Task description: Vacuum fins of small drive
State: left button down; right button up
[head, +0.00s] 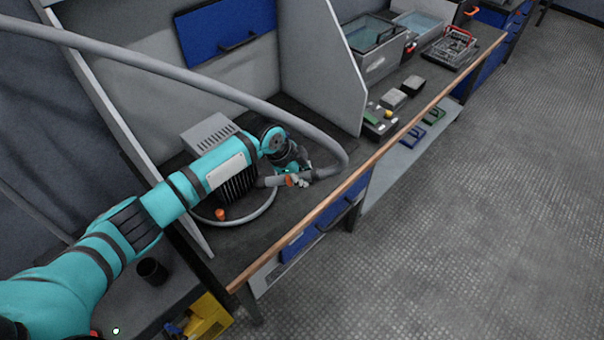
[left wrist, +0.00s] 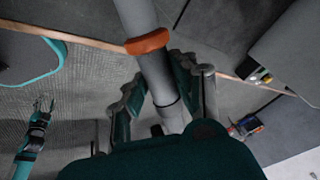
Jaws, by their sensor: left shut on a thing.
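My left gripper (head: 292,179) is shut on the grey vacuum nozzle (head: 271,181), beside its orange ring. In the left wrist view the nozzle (left wrist: 155,70) lies between the two fingers. In the head view it points left, its end close to the black fins (head: 236,184); I cannot tell whether they touch. A grey box with a slotted top (head: 209,131), apparently the small drive, stands behind my forearm, which hides the part between the top and the fins. My right gripper (left wrist: 42,107) shows small in the left wrist view, away from the bench.
The thick grey hose (head: 190,75) arches over the bench and bends back at the gripper. A cable loops around an orange knob (head: 220,214). A grey divider (head: 322,65) stands right of the gripper. Tanks (head: 383,62) and small parts lie beyond; the floor at right is clear.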

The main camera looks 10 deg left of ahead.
pick_arm(q)
jog(key=s+d+p, duration=0.3)
jog(key=s+d, duration=0.1)
jog(key=d, duration=0.1)
jog(key=shift+s+d+p, duration=0.15)
jog(key=shift+d+p, duration=0.1)
jog(key=shift+p, duration=0.05)
jog(key=shift+r, duration=0.1)
dwell(0.8)
